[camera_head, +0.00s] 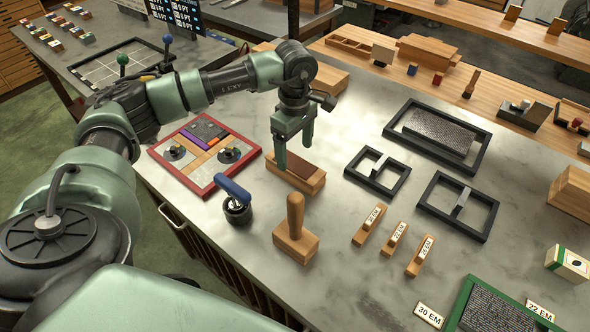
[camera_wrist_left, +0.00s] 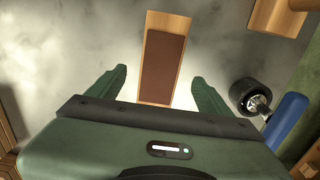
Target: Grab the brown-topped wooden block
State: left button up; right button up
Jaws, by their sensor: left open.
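The brown-topped wooden block (camera_head: 304,171) lies on the grey table, a light wooden body with a dark brown top. It also shows in the left wrist view (camera_wrist_left: 164,58), its near end between the two fingers. My left gripper (camera_head: 293,146) is open and empty, pointing down at the block's far left end in the head view. Its fingers (camera_wrist_left: 160,85) stand on either side of the block in the left wrist view. I cannot tell whether they touch it. The gripper hides part of the block in the head view. My right gripper is not in view.
A wooden-handled block (camera_head: 296,236) and a blue-handled roller (camera_head: 236,201) stand in front. A red-framed tray (camera_head: 207,148) is at left. Black frames (camera_head: 377,171) and several labelled wooden pieces (camera_head: 395,237) lie to the right. Bare tabletop lies between the block and the frames.

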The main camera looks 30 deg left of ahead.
aim_at(295, 163)
pick_arm(q)
notch_tip(295, 163, down, 4)
jog(key=shift+f+p, duration=0.25)
jog(key=shift+p, duration=0.9)
jog(key=shift+f, duration=0.5)
jog(key=c, duration=1.6)
jog(key=shift+w, duration=0.1)
grip_shut()
jog(key=shift+r, duration=0.15)
